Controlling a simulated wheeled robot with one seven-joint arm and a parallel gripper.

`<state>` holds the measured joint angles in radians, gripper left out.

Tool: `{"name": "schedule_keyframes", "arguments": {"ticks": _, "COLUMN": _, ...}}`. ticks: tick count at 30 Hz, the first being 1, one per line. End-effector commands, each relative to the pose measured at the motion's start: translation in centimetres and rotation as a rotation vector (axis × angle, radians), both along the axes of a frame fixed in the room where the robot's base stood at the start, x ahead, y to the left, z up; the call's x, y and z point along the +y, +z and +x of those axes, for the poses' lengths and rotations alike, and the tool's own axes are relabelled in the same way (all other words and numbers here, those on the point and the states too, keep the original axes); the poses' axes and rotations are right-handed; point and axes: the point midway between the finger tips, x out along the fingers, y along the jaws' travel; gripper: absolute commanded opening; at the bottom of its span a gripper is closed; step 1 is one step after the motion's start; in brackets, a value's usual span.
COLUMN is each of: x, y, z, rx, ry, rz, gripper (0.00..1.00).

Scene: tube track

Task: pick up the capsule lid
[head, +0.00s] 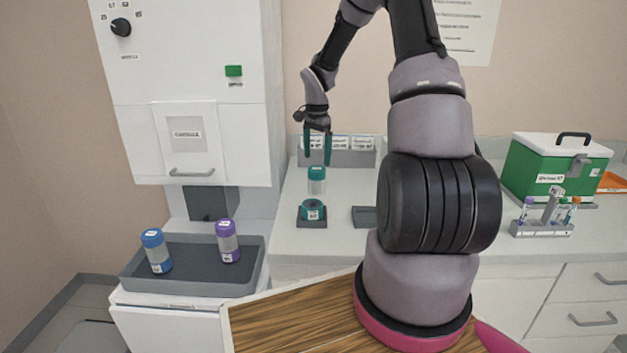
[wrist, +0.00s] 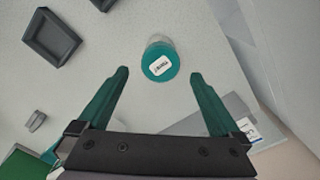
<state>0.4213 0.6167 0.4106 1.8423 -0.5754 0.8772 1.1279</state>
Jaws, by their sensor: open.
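The capsule lid (head: 317,174), a teal cap over a pale see-through lower part, stands upright on the grey-white counter. In the wrist view its round labelled teal top (wrist: 158,66) lies just beyond the fingertips and between their lines. A teal capsule part (head: 312,211) sits in a dark holder on the counter in front of it. My gripper (head: 317,161) is open, pointing down, with its teal fingers above and around the lid's line in the head view. The wrist view also shows my gripper (wrist: 157,75) empty, with a finger on each side.
An empty dark holder (wrist: 52,38) lies near the lid. A grey rack with labels (head: 350,157) stands behind. A dark tray (head: 190,285) holds blue and purple capsules beside a white machine (head: 190,80). A green box (head: 545,170) and tube rack (head: 541,229) stand right.

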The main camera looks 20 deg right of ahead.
Motion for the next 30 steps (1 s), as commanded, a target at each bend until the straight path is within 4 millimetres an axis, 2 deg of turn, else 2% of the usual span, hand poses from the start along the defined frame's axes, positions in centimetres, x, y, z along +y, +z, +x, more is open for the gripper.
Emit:
{"name": "schedule_keyframes", "arguments": {"ticks": 3, "x": 0.0, "y": -2.1, "z": -0.1, "rx": 0.003, "ry": 0.002, "rz": 0.001, "gripper": 1.0}}
{"name": "schedule_keyframes", "arguments": {"ticks": 11, "x": 0.0, "y": -4.4, "z": -0.1, "rx": 0.002, "ry": 0.002, "rz": 0.001, "gripper": 1.0}}
{"name": "schedule_keyframes", "arguments": {"ticks": 19, "x": 0.0, "y": -8.2, "z": 0.0, "rx": 0.002, "ry": 0.002, "rz": 0.001, "gripper": 1.0}}
{"name": "schedule_keyframes", "arguments": {"ticks": 23, "x": 0.1, "y": -9.0, "z": 0.1, "rx": 0.0, "ry": 0.002, "rz": 0.001, "gripper": 1.0}}
{"name": "schedule_keyframes", "arguments": {"ticks": 29, "x": 0.1, "y": -9.0, "z": 0.1, "rx": -0.001, "ry": 0.002, "rz": 0.0, "gripper": 1.0}}
{"name": "schedule_keyframes", "arguments": {"ticks": 30, "x": 0.1, "y": -9.0, "z": 0.1, "rx": -0.001, "ry": 0.002, "rz": 0.0, "gripper": 0.89}}
